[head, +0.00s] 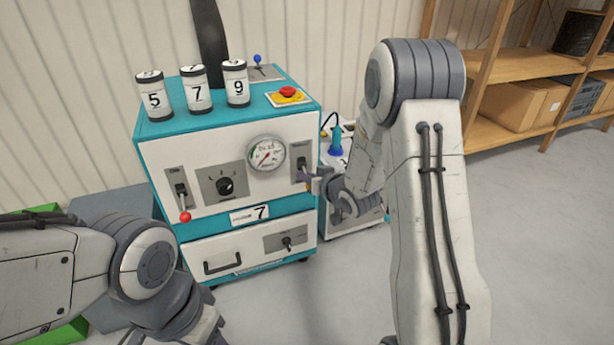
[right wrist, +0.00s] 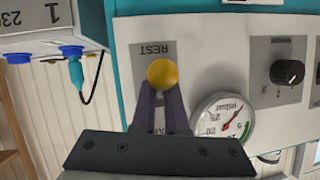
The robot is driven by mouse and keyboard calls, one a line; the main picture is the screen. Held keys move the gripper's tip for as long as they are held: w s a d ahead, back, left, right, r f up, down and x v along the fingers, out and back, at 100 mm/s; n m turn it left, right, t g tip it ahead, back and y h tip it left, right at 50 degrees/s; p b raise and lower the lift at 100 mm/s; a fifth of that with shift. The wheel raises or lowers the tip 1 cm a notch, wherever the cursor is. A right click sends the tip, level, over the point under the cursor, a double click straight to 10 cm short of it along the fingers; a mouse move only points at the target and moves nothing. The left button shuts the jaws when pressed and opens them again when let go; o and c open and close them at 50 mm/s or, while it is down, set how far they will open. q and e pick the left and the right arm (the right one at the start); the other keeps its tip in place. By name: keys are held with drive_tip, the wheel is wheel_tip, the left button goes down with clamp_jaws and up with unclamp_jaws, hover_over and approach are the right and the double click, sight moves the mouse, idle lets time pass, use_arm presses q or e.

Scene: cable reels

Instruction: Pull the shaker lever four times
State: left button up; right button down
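A teal and white machine (head: 230,130) stands ahead of me. At the right of its front panel is a lever on a grey plate (head: 301,160). The plate reads REST in the right wrist view, where the lever's yellow ball knob (right wrist: 162,73) shows. My right gripper (head: 312,182) is at this knob. The lever's stem is mostly hidden. No plate visibly reads shaker. My left arm shows at lower left; its gripper is out of view.
Numbered canisters (head: 196,92), a blue-ball lever (head: 257,59) and a red button (head: 287,92) are on top. Wooden shelves (head: 520,70) stand right.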

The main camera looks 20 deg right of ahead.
drive_tip(key=shift+p, duration=0.45)
idle(0.7)
drive_tip(key=c, duration=0.9)
unclamp_jaws()
drive_tip(key=shift+o, duration=0.2)
drive_tip(key=p+v, duration=0.7)
drive_tip(key=v, duration=0.3)
drive_tip(key=shift+s, duration=0.2)
